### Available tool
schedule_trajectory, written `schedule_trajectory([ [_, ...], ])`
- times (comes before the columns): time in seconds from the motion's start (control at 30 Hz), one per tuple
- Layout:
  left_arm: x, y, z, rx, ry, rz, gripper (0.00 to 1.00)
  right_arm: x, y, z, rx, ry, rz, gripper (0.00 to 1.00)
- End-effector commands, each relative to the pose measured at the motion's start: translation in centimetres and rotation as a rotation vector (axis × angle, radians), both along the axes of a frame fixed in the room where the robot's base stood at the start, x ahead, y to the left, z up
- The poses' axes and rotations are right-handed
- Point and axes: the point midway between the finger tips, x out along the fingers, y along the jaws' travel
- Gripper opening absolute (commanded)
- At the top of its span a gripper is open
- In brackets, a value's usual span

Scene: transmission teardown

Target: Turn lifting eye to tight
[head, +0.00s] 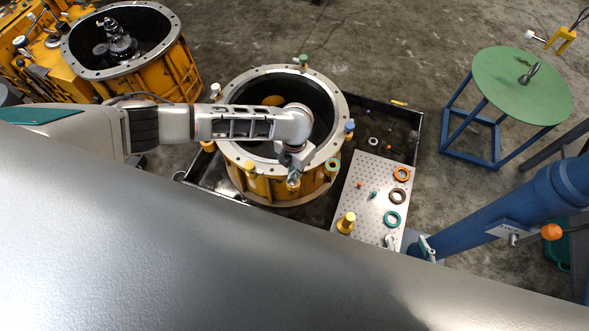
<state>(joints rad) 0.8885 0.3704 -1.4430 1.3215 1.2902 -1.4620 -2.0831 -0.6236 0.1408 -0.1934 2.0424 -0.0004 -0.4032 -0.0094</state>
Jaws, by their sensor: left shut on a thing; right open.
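My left gripper (292,176) reaches across the open yellow housing (258,188) and is shut at the near part of its grey rim. A small metallic piece, seemingly the lifting eye (293,184), shows at its fingertips. The fingers hide most of it, so I cannot tell how far it is seated.
Coloured caps and posts stand around the rim. The housing sits in a dark tray (405,125). The perforated plate (365,185) carries several rings and a yellow post (346,222). A second housing (165,75), a green round table (515,95) and a blue column (540,200) flank it.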

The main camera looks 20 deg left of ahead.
Motion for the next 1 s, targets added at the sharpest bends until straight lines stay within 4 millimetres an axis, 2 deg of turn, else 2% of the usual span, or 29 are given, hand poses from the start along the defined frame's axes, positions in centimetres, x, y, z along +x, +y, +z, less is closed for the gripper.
schedule_trajectory([
  [0.2,-0.3,-0.1,-0.3,0.0,0.005,-0.207,0.0,-0.2,-0.2,-0.8,-0.009,0.009,0.001,0.47],
  [0.5,-0.5,-0.3,-0.3,-0.002,0.006,-0.466,0.0,0.0,-0.3,-1.1,-0.014,0.003,0.003,0.47],
  [0.73,-0.5,-0.3,-0.2,0.0,0.005,-0.607,0.0,-0.1,-0.3,-1.5,-0.015,0.007,0.004,0.47],
  [1.0,-0.5,-0.3,-0.1,0.001,0.004,-0.692,0.0,0.5,-0.2,-0.7,-0.011,-0.011,0.007,0.47],
])
